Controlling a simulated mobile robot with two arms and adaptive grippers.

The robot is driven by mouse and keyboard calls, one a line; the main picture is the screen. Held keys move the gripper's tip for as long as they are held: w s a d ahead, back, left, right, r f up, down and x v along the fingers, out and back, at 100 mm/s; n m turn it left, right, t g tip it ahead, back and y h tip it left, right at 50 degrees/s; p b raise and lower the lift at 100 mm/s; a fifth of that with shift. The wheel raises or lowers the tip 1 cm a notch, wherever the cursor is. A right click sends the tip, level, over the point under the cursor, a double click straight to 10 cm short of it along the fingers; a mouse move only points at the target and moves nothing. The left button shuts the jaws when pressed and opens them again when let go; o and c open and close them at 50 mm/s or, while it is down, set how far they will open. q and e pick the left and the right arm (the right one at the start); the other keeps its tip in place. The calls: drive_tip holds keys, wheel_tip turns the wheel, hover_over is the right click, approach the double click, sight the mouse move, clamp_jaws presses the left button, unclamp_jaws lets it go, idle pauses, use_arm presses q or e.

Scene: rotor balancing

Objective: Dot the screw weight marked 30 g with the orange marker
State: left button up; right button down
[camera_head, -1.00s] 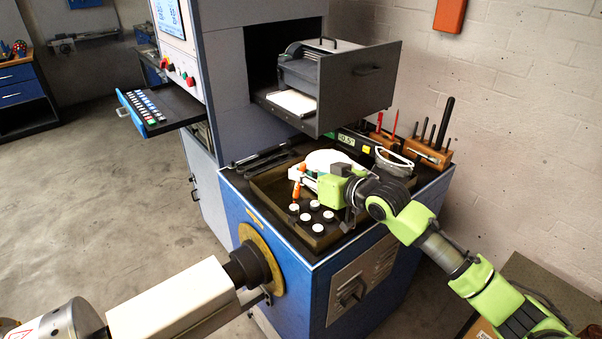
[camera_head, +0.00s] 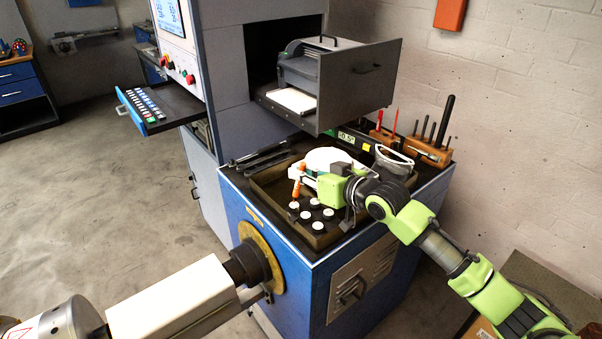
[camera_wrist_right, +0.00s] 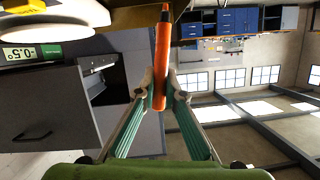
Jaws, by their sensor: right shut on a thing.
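My right gripper (camera_head: 303,172) is shut on the orange marker (camera_head: 297,187). In the head view the marker stands nearly upright over the left side of the tray, its lower end close to the back-left screw weight (camera_head: 294,206); I cannot tell whether they touch. Several black screw weights with white tops stand together there, among them a front one (camera_head: 318,227) and a right one (camera_head: 328,213). Their gram marks are too small to read. In the right wrist view the marker (camera_wrist_right: 161,65) sits between the two fingertips (camera_wrist_right: 160,92). My left gripper is out of view.
The tray (camera_head: 325,240) on the blue cabinet also holds a round white disc (camera_head: 328,158) behind my gripper. A wooden tool holder (camera_head: 428,155) stands at the back right. An open grey drawer (camera_head: 360,90) overhangs the back. A digital level (camera_wrist_right: 30,54) shows in the wrist view.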

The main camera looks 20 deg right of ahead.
sight(301, 163)
drive_tip(key=shift+f+b, duration=0.3)
drive_tip(key=shift+f, duration=0.4)
idle(0.7)
wheel_tip(301, 163, up, 7)
drive_tip(key=p, duration=0.7)
drive_tip(key=shift+r, duration=0.15)
idle(0.3)
